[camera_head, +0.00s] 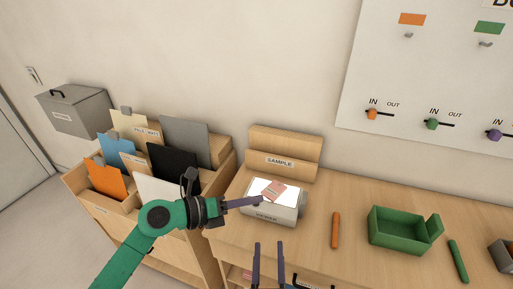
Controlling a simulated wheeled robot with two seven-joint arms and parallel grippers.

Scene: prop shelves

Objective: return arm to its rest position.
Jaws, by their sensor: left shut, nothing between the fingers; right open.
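My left arm is green and comes in from the lower left. Its gripper (257,199) has its purple fingers together and holds nothing. Its fingertips overlap the left side of a white-topped grey box (293,213) in the picture; I cannot tell whether they touch it. A small pinkish card (274,191) lies on the box's white top. My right gripper (268,246) shows at the bottom middle, its two purple fingers upright and apart, with nothing between them. The rest of the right arm is mostly out of view.
A wooden sorter with coloured boards (172,164) stands left, beside a grey handled box (76,112). A wooden SAMPLE holder (284,143) stands behind the white-topped box. An orange stick (335,230), an open green box (396,239) and a green stick (458,261) lie right. A white peg board (440,70) hangs above.

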